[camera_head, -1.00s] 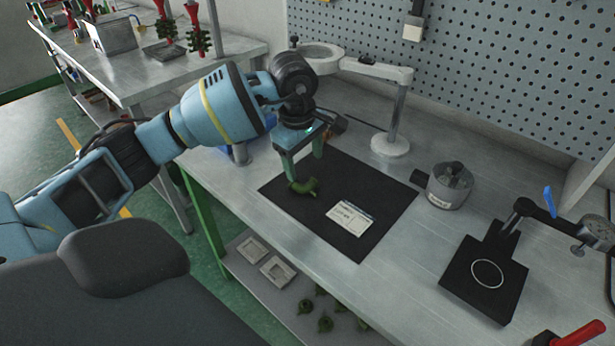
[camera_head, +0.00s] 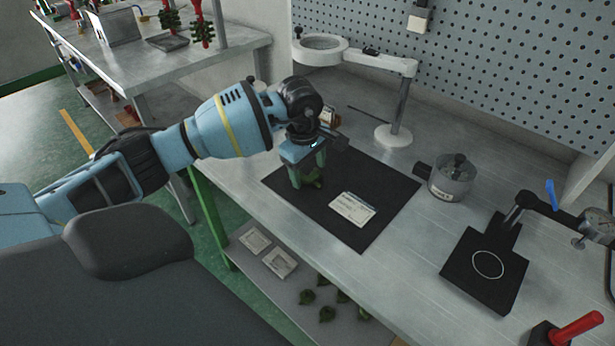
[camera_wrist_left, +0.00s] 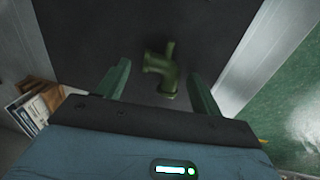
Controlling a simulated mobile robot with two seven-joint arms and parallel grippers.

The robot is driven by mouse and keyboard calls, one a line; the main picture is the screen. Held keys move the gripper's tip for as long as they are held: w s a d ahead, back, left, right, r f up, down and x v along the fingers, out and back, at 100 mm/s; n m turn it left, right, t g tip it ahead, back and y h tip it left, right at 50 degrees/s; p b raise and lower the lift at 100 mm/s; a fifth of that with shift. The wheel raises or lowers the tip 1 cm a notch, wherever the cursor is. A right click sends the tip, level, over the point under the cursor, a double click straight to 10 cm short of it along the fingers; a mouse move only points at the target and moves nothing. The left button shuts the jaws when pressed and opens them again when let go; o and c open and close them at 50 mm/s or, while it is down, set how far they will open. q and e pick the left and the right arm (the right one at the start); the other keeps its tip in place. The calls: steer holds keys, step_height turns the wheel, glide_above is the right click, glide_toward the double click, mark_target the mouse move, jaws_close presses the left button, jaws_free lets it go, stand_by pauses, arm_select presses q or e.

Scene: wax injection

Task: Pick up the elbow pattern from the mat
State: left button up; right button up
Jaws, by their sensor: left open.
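The green elbow pattern (camera_wrist_left: 166,74) lies on the black mat (camera_head: 385,188). In the wrist view it is a bent pipe shape with a short stub, and it sits between the two fingers. My left gripper (camera_head: 306,182) is open, pointing down over the left part of the mat, with a finger on either side of the pattern. A gap shows between the pattern and each finger in the wrist view. In the head view the fingers hide most of the pattern. My right gripper is not in view.
A white label card (camera_head: 352,208) lies on the mat, right of the gripper. A ring magnifier stand (camera_head: 393,136) stands behind it, and a grey pot (camera_head: 451,178) to the right. A black plate press (camera_head: 485,265) is further right. Several green patterns lie on the lower shelf (camera_head: 285,290).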

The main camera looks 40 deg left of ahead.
arm_select(q)
steer(key=shift+f, duration=0.35)
steer(key=shift+c, duration=0.2)
steer(key=c, duration=0.9)
steer(key=shift+c, duration=0.2)
steer(key=shift+r, duration=0.15)
steer(key=shift+r, duration=0.55)
step_height(320, 180, up, 3)
steer(key=shift+f, duration=0.2)
steer(key=s+d, duration=0.2)
steer(key=s, duration=0.2)
steer(key=s+d, duration=0.3)
steer(key=s, duration=0.2)
steer(key=s+d+r+b, duration=0.1)
steer(key=s+d, duration=0.1)
steer(key=s, duration=0.3)
steer(key=shift+d, duration=0.4)
